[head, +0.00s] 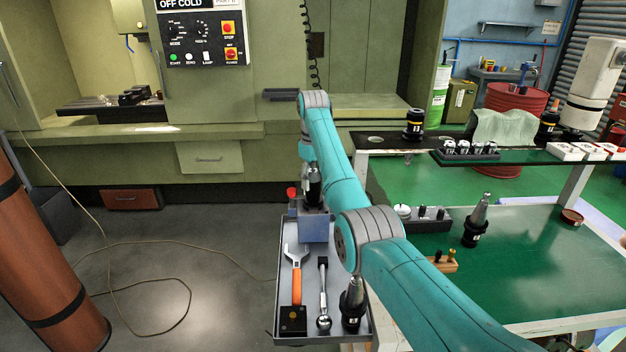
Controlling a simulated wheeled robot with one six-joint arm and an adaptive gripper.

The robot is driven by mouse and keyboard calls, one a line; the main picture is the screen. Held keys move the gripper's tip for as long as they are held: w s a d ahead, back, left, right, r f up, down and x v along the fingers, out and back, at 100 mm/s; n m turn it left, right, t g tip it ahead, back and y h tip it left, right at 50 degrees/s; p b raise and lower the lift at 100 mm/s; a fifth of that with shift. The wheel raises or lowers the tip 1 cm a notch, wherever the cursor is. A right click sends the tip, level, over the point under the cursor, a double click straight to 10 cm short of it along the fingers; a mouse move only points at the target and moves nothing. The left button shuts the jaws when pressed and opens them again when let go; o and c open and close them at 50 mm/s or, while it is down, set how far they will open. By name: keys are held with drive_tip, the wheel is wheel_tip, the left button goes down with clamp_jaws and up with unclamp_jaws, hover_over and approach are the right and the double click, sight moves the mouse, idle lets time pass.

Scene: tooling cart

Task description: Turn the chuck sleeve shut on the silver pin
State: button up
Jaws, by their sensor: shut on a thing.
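My gripper (309,173) points down at the far end of the tray, partly hidden behind my own arm. It is shut on the dark chuck sleeve (314,190), which stands upright above a blue-grey holder block (314,228). The fingers are small and dark here. I cannot make out the silver pin; the gripper and arm cover that spot. How far the sleeve is turned cannot be told.
The grey tray (283,318) also holds an orange-handled wrench (297,280), a ratchet (323,290), a black block (292,320) and a tapered tool holder (352,305). A red-topped item (292,194) stands close left of the chuck. The green cart top (540,250) lies right.

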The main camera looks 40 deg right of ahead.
drive_tip(key=m, duration=0.5)
drive_tip(key=shift+m, duration=2.2)
drive_tip(key=shift+f, duration=0.1)
drive_tip(key=o, duration=1.2)
drive_tip(key=shift+c, duration=0.2)
